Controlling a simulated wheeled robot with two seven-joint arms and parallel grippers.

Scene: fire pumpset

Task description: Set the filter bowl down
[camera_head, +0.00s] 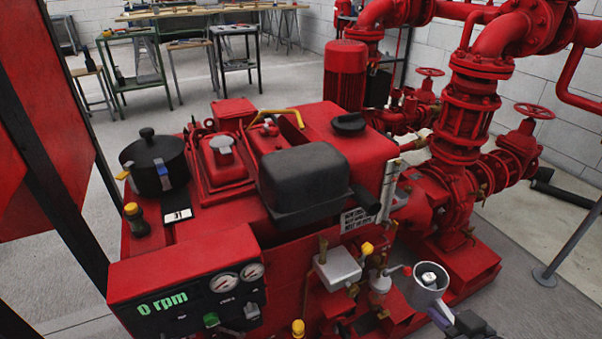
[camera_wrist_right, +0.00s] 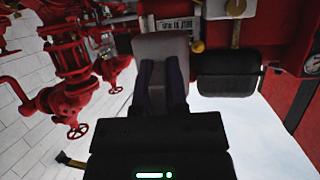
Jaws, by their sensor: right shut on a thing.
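The filter bowl (camera_head: 427,290) is a grey, open-topped cup in the head view, at the lower right in front of the red pump set. Something small and white shows inside it. My right gripper (camera_head: 446,317) comes in from the bottom edge and is shut on the bowl's side. In the right wrist view the grey bowl (camera_wrist_right: 160,47) lies between the two dark fingers (camera_wrist_right: 161,80). The bowl is held in the air, beside the engine's front fittings. Its underside is hidden. My left gripper is in neither view.
A small clear-and-grey fitting (camera_head: 380,284) with a red lever sits just left of the bowl. The gauge panel (camera_head: 190,290) is at lower left. Red pump pipework (camera_head: 455,200) stands behind. Workbenches (camera_head: 135,60) are far back.

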